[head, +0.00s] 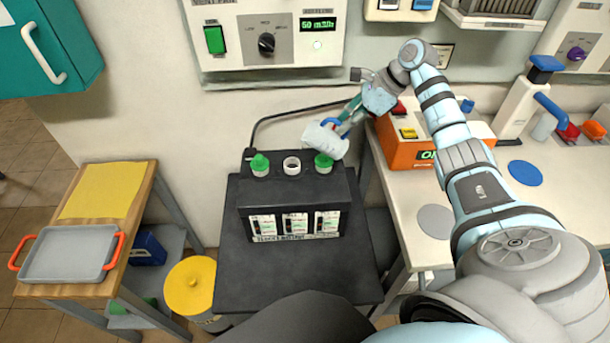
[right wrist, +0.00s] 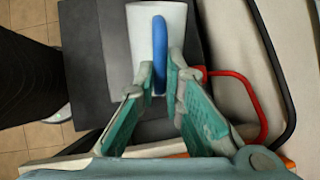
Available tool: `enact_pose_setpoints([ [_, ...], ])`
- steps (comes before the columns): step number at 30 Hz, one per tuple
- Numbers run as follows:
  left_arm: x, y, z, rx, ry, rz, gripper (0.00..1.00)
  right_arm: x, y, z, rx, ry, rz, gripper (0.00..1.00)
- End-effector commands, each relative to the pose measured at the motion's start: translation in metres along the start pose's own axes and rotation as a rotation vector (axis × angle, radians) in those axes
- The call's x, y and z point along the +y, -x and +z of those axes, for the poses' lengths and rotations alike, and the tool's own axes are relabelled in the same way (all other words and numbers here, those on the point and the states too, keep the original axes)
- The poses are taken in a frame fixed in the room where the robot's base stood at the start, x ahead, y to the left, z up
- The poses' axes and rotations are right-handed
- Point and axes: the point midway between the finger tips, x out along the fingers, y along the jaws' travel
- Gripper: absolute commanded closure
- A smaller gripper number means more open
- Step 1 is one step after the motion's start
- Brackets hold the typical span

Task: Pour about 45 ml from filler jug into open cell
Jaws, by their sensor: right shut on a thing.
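The filler jug (head: 322,139) is pale and whitish with a blue handle. It is tilted, mouth side unclear, above the right part of the black battery (head: 262,193). The open cell (head: 291,163) is a white-rimmed hole on the battery top, between two green caps (head: 260,166) (head: 324,165). The jug is above and right of this hole; no liquid stream is visible. My right gripper (head: 343,124) is shut on the jug's handle. In the right wrist view, the gripper (right wrist: 160,70) has its fingers either side of the blue handle (right wrist: 159,50). My left gripper is out of view.
The battery stands on a dark stand (head: 295,275). An orange charger box (head: 405,145) is close to the right, on a pale bench. A black cable runs along the wall behind. At left, a wooden table (head: 150,195) holds a grey tray (head: 70,256); a yellow-lidded bin (head: 188,285) stands below.

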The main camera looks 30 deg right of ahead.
Motion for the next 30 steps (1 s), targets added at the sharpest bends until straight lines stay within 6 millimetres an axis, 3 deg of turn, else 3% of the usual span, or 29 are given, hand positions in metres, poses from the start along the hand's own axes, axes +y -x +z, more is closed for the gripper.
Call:
enact_pose_setpoints([
  [5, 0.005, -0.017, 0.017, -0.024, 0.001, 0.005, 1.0, -0.002, 0.002, -0.004, -0.082, -0.004, -0.002, 1.0],
  [10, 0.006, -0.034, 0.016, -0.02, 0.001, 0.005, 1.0, -0.003, 0.004, -0.006, -0.169, -0.009, 0.002, 1.0],
  [30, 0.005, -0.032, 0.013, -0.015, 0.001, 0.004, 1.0, -0.003, 0.008, -0.003, -0.181, -0.008, 0.003, 1.0],
])
